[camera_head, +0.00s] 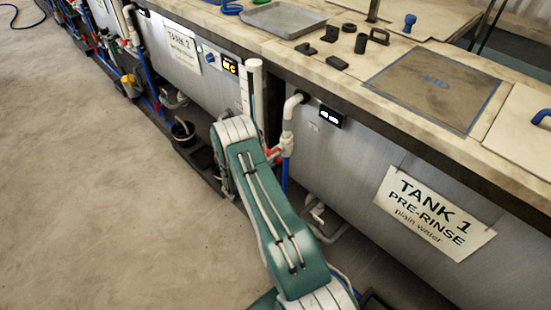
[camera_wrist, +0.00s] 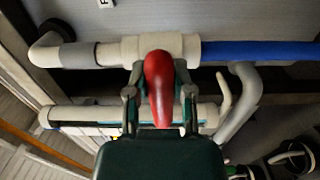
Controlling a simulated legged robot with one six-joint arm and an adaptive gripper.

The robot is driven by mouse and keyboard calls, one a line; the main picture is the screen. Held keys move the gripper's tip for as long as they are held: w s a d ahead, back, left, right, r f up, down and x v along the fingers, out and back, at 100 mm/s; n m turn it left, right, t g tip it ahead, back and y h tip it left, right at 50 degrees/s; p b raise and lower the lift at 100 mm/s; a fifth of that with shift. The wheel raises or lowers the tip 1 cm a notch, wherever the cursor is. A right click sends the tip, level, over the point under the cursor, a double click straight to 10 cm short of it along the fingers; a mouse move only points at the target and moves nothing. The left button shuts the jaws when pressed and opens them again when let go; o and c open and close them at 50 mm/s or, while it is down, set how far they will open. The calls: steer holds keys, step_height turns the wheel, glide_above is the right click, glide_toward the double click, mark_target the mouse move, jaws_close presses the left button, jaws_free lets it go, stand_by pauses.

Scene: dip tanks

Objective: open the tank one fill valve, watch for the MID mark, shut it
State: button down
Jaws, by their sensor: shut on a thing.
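The tank one front (camera_head: 345,165) carries a sign (camera_head: 435,212) reading "TANK 1 PRE-RINSE plain water". A pale pipe (camera_head: 289,118) with a blue lower length (camera_head: 285,178) runs down at its left end. In the wrist view my gripper (camera_wrist: 160,94) is shut on the red valve handle (camera_wrist: 159,82), one finger on each side. In the head view my arm mostly hides the gripper; a bit of red handle (camera_head: 272,154) shows. A white upright gauge (camera_head: 253,88) stands beside the pipe; its marks are unreadable.
The tank 2 sign (camera_head: 184,50) hangs farther left. A small dark display (camera_head: 331,117) sits right of the pipe top. A grey tray (camera_head: 283,19) and several dark parts lie on the bench top. A dark bucket (camera_head: 183,132) stands by the tanks.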

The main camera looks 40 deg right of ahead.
steer(key=shift+s+f, duration=0.2)
steer(key=shift+f, duration=0.05)
stand_by(0.3)
steer(key=c, duration=0.6)
jaws_free()
steer(key=shift+o, duration=0.6)
steer(key=shift+r, duration=0.1)
steer(key=shift+w, duration=0.1)
steer(key=a, duration=1.2)
steer(key=shift+s, duration=0.45)
